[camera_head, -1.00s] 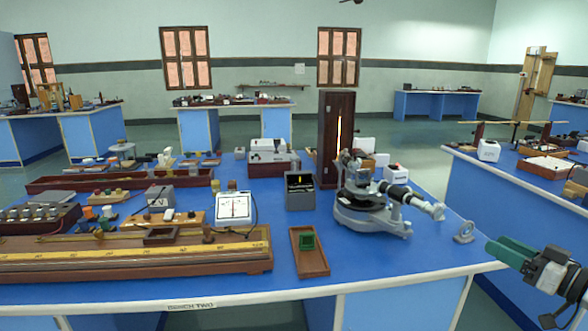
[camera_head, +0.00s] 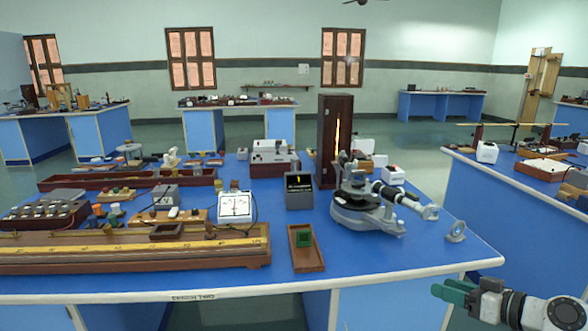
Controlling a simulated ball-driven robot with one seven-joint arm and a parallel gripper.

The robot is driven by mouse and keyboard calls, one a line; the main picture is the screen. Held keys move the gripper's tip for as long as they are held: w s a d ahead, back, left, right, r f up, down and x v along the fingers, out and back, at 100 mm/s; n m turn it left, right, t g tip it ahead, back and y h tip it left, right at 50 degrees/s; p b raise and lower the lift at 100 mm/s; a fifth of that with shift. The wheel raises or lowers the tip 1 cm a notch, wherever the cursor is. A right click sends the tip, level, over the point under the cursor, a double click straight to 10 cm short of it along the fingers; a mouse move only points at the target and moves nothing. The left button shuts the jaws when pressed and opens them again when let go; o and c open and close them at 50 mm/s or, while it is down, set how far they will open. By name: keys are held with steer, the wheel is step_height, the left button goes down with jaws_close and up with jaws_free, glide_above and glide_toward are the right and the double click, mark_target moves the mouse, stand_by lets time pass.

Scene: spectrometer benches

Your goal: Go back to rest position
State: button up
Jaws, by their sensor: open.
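My gripper (camera_head: 452,292) is at the lower right, in front of and below the right front corner of the blue bench (camera_head: 390,262). Its green fingers point left. It is open, and nothing shows between the fingers. It is clear of the bench and touches nothing that I can see. My arm runs out of the picture at the bottom right.
A second bench (camera_head: 490,205) stands to the right. An open floor gap lies between.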

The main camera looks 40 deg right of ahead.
steer(key=w+a+f+n+g+y+p, duration=0.1)
steer(key=a+f+g+p, duration=0.15)
steer(key=a+f, duration=0.45)
steer(key=w+a+f+g+y+p, duration=0.1)
steer(key=a+f+g+y, duration=0.2)
steer(key=a, duration=0.7)
steer(key=s+a+f+n+g+h+p, duration=0.2)
steer(key=s+a+g, duration=0.6)
steer(key=s+a, duration=0.4)
steer(key=shift+s+a+f+h+p, duration=0.2)
steer(key=shift+a+f+h+p, duration=0.65)
steer(key=shift+a, duration=0.2)
